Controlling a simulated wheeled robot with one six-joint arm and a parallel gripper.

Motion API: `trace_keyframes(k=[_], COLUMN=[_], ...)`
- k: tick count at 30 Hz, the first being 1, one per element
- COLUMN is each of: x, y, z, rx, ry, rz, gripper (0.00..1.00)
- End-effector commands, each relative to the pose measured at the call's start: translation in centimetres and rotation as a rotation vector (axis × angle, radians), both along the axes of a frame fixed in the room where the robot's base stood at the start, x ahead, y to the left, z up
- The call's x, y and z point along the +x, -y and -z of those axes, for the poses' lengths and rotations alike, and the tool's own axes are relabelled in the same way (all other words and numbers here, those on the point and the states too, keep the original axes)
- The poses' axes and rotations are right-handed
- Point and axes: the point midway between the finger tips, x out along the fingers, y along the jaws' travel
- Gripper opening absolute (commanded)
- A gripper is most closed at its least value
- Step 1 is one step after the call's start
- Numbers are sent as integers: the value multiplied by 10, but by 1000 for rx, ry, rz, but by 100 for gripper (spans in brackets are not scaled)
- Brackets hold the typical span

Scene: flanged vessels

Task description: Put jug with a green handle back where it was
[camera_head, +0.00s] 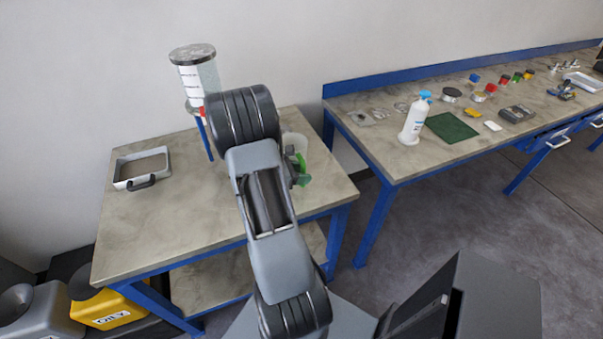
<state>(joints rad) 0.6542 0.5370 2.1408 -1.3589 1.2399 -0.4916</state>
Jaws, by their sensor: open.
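The jug (298,141) is pale and translucent, with a green handle (304,171). It stands at the right part of the grey worktop of the small blue-framed table (185,229). My arm hides its left and lower parts. My gripper (297,172) shows only as a small dark part beside my arm, right at the green handle. It is open. I cannot tell whether its fingers touch the handle.
A clear labelled vessel (199,82) on a blue stand is behind my arm. A grey tray (142,167) with a black handle lies at left. The long bench (394,161) at right holds a white bottle (414,121), a green mat (451,127) and small parts.

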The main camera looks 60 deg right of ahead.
Motion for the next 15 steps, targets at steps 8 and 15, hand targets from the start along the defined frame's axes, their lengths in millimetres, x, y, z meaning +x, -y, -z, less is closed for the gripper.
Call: trace_keyframes(k=[8,15], x=[8,35], y=[-8,-41], z=[-7,-24], rx=[-2,-3], ry=[3,3], rz=[-3,-6], gripper=[44,44])
